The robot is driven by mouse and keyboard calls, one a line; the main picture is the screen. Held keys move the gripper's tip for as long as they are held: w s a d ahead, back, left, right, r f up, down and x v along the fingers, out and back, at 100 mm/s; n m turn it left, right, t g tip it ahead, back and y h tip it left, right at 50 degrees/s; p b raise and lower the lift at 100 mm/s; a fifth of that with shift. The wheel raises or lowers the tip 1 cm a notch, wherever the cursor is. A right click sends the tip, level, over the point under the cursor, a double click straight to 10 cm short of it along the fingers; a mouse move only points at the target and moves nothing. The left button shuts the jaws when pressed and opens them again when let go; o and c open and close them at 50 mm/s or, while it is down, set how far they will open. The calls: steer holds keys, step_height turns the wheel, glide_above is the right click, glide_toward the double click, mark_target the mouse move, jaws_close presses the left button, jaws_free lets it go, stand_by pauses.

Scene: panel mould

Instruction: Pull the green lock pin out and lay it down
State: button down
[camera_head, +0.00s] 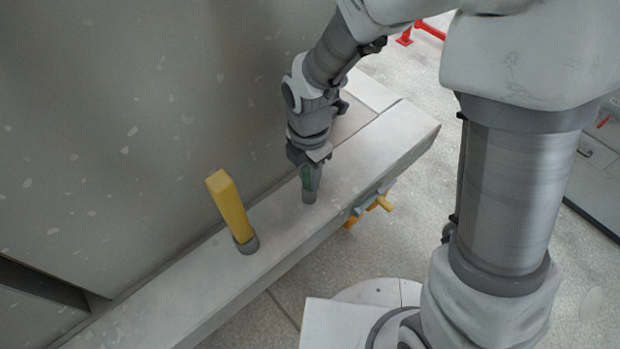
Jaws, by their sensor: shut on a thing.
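My gripper points down and is shut on the pin. Just below the fingertips is a grey socket (309,197) on the top of the pale ledge (285,228). The pin's lower end is hidden, so I cannot tell how deep it sits in the socket.
A yellow handle (229,206) stands tilted in a grey round socket on the ledge, left of my gripper. A large grey panel (130,110) rises behind. Yellow and orange fittings (380,203) stick out from the ledge's front side. Bare ledge lies between handle and gripper.

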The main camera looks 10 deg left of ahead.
steer(key=shift+r+p, duration=2.75)
steer(key=shift+r, duration=0.6)
steer(key=shift+r+p, duration=1.8)
steer(key=shift+r, duration=0.2)
